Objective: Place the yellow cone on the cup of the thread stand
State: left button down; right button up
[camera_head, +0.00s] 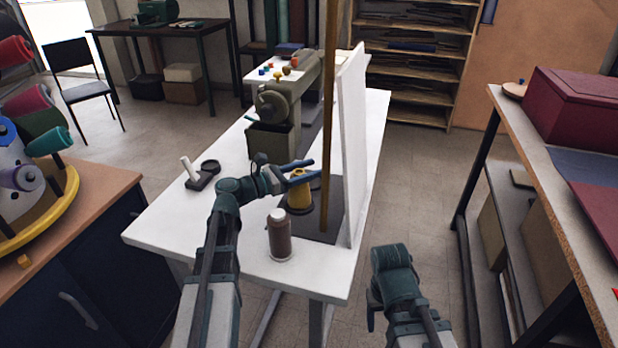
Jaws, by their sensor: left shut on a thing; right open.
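The yellow cone (299,196) is upright between the blue fingers of my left gripper (302,175), which is shut on it. The fingers hide part of its top. The thread stand has a tall brown pole (328,110) and a dark flat base (325,226) on the white table. A dark round cup (301,211) shows around the foot of the cone; I cannot tell whether the cone touches it. My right gripper (372,308) is low, in front of the table and right of it, open and empty, partly hidden by its own wrist.
A brown bottle with a white top (280,238) stands close in front of the cone. A white upright panel (351,145) rises just right of the pole. A sewing machine (280,104) is behind. The table's left front (185,235) is clear.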

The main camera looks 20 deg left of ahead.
pick_arm(q)
jog(key=shift+f, duration=0.15)
jog(key=shift+c, duration=1.1)
grip_release()
jog(key=shift+r, duration=0.2)
jog(key=v, duration=1.2)
